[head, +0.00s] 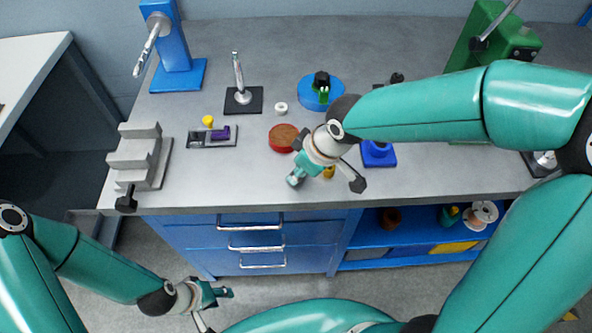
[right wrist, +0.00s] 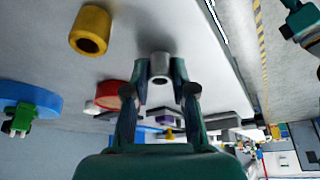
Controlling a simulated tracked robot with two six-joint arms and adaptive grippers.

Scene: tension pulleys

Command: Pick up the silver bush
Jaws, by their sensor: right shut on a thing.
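The silver bush (right wrist: 159,68) is a short grey tube with a hole, end towards the camera in the right wrist view. My right gripper (head: 299,174) is shut on it, with a finger on each side; it also shows in the right wrist view (right wrist: 160,82). In the head view the gripper is over the front part of the grey workbench (head: 250,188), and the bush is too small there to make out clearly. I cannot tell whether the bush touches the bench top. My left gripper (head: 221,293) is low in front of the blue drawers, away from the bench top; its opening is unclear.
A yellow bush (right wrist: 90,31) stands close to my right gripper. A red-brown disc (head: 283,138), a white ring (head: 281,108) and a blue round base (head: 321,93) are behind it. A grey tray (head: 212,137) and stepped block (head: 138,155) stand left. The front-left bench top is clear.

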